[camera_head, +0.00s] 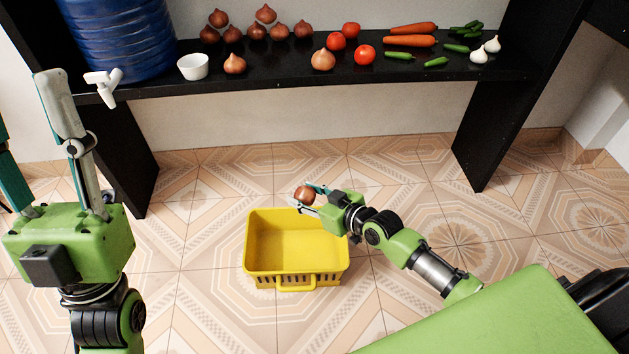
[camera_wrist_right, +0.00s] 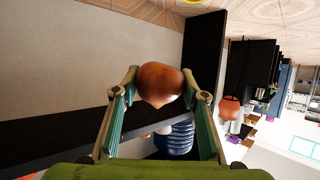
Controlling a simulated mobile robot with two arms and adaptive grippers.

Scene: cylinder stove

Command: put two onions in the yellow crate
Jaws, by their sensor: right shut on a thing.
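My right gripper (camera_head: 311,194) is shut on an onion (camera_head: 304,195), held above the back rim of the yellow crate. In the right wrist view the onion (camera_wrist_right: 159,84) sits between the two fingers. The yellow crate (camera_head: 296,264) stands on the floor, and its visible inside looks empty. Several onions (camera_head: 278,31) lie on the black shelf, most in a cluster near the wall, with one (camera_head: 234,63) by the white bowl and one (camera_head: 323,59) by the tomatoes. My left gripper (camera_head: 62,145) is raised at the left with its fingers apart and nothing between them.
The black shelf (camera_head: 420,68) also holds a blue water jug (camera_head: 118,38) with a white tap, a white bowl (camera_head: 193,67), tomatoes (camera_head: 364,55), carrots (camera_head: 409,41), cucumbers (camera_head: 436,62) and garlic (camera_head: 479,55). Black side panels (camera_head: 500,120) support it. The tiled floor around the crate is clear.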

